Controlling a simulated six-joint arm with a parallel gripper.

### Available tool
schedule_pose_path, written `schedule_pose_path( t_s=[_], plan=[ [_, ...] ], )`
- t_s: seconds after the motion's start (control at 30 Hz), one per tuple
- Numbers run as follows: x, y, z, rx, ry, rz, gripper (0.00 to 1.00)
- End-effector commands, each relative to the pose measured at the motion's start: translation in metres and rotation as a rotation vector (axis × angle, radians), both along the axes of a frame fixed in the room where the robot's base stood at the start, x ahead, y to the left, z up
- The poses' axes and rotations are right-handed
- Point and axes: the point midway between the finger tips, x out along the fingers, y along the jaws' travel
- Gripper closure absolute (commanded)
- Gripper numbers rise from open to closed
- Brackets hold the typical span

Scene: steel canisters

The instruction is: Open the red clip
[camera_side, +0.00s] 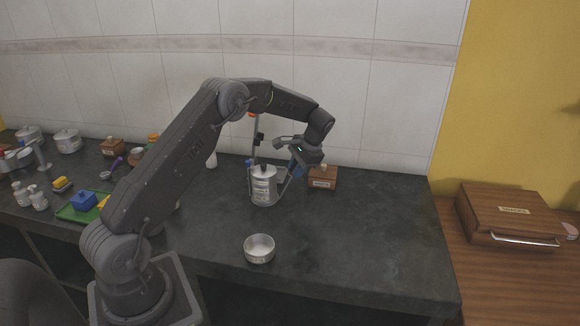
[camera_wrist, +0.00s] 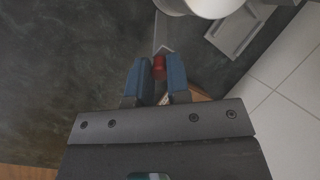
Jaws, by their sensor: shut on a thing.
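The steel canister (camera_side: 263,190) stands upright on the dark counter, with a dark knob on its lid and a label on its front. My gripper (camera_side: 297,170) is at its right side. In the wrist view, the blue fingers of my gripper (camera_wrist: 158,80) are shut on the small red clip (camera_wrist: 159,67), one finger on each side of it. Part of the canister (camera_wrist: 205,6) shows at the top edge, just beyond the fingertips. In the side view the red clip is hidden by my gripper.
A small wooden box (camera_side: 322,178) is close on the right, near the wall. A green tray (camera_side: 72,214) and several jars crowd the left. The counter's front right is clear.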

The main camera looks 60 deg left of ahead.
Motion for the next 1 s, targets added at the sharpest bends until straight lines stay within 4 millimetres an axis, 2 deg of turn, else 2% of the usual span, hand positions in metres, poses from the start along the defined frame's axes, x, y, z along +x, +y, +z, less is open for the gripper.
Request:
schedule_pose_path(
  t_s=[0.2,0.67,0.7,0.97,1.0],
  plan=[
    [0.0086,-0.0077,-0.0052,-0.003,-0.011,-0.005,1.0],
    [0.0102,-0.0092,-0.0071,-0.005,-0.013,-0.006,1.0],
    [0.0102,-0.0091,-0.0071,-0.005,-0.013,-0.006,0.82],
    [0.0092,-0.0086,-0.0068,-0.005,-0.009,-0.003,0.57],
    [0.0091,-0.0085,-0.0068,-0.005,-0.009,-0.003,0.57]
  ],
)
